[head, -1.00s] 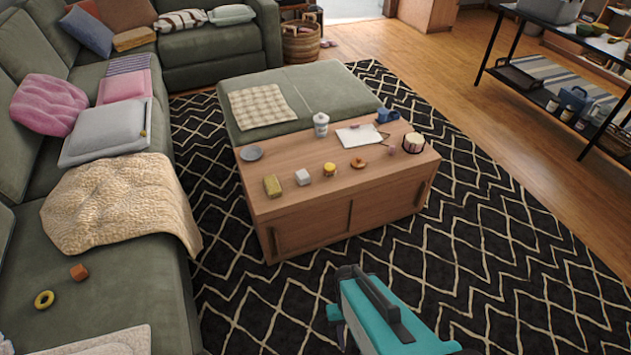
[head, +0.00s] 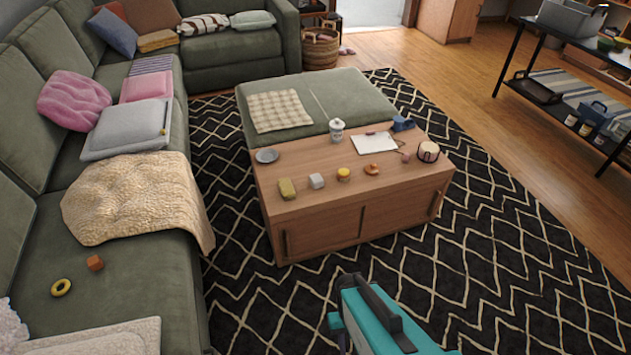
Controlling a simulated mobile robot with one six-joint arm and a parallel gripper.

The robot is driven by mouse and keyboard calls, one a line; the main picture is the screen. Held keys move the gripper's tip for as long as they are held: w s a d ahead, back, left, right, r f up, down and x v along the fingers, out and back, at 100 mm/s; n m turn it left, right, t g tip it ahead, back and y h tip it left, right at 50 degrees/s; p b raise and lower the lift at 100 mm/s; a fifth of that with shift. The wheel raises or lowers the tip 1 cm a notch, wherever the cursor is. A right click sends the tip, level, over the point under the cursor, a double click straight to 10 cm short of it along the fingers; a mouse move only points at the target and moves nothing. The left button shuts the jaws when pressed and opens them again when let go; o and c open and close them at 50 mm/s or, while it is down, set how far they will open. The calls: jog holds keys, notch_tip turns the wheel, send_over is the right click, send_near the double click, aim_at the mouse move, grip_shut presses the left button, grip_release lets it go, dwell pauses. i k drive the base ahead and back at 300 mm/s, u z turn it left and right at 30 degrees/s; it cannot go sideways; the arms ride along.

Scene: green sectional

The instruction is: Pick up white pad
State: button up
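A flat white pad (head: 375,142), like a sheet or notepad, lies on the wooden coffee table (head: 330,215), toward its back right. A small reddish item touches its far edge. A pale quilted pad (head: 115,338) also lies on the sofa at the bottom left, partly cut off by the frame. I cannot tell for certain which one the task names. My teal and dark arm shows at the bottom centre, in front of the table and well apart from both. My gripper's fingertips are not visible.
The coffee table also holds a white lidded cup (head: 336,130), a plate (head: 266,155), a sponge-like block (head: 287,188), a blue item (head: 403,123) and a round box (head: 428,151). The green sofa (head: 150,285) runs along the left. Patterned rug (head: 520,260) is clear to the right.

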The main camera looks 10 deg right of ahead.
aim_at(317, 181)
jog(key=u, duration=0.05)
jog(key=i, duration=0.9)
jog(key=z, duration=0.05)
